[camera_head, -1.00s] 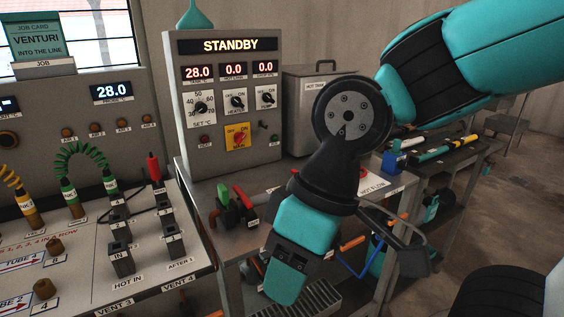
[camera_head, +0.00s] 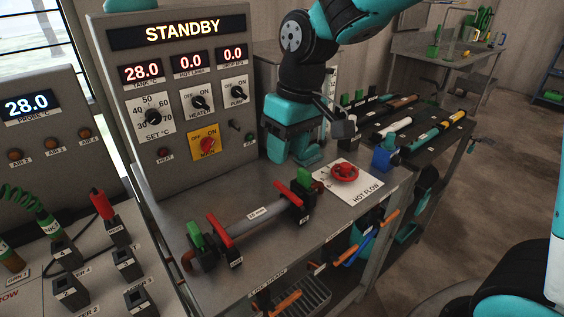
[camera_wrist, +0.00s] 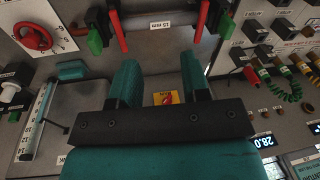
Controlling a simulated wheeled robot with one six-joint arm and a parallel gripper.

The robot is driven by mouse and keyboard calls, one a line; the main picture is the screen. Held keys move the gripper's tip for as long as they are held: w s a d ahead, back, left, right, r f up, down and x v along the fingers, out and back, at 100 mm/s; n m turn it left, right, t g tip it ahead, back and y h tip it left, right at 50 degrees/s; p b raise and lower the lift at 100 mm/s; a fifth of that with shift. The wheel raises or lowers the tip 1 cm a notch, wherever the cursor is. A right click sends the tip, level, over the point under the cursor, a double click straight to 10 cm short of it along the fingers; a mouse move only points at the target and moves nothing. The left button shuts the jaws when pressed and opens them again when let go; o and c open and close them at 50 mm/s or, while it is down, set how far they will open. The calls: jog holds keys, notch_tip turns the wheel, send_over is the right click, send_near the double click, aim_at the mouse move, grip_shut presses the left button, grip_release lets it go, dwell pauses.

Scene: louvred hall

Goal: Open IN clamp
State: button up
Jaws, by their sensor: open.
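A grey tube (camera_head: 250,214) lies on the bench between two clamps with red bars and green parts. The left clamp (camera_head: 206,247) and the right clamp (camera_head: 297,196) carry small labels too small to read, so I cannot tell which is IN. In the wrist view the clamps appear at the top, with red bars at the left (camera_wrist: 117,30) and right (camera_wrist: 201,20). My gripper (camera_head: 305,155) is beside the console, behind the right clamp and apart from both. Its two teal fingers (camera_wrist: 160,72) are spread and empty in the wrist view.
The STANDBY console (camera_head: 180,90) stands behind the tube. A red valve wheel (camera_head: 344,172) on the HOT FLOW plate is right of the right clamp. A blue block (camera_head: 382,160) and a dark tool rack (camera_head: 425,125) are farther right. Black sockets (camera_head: 127,264) fill the lower left panel.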

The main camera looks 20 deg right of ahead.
jog(key=m+h+p, duration=0.1)
jog(key=h+p, duration=0.1)
jog(key=p, duration=0.2)
send_over(280, 184)
jog(key=f, duration=0.1)
jog(key=shift+m, duration=0.3)
notch_tip(280, 184, down, 18)
jog(key=p, duration=0.4)
jog(key=shift+r, duration=0.15)
grip_shut()
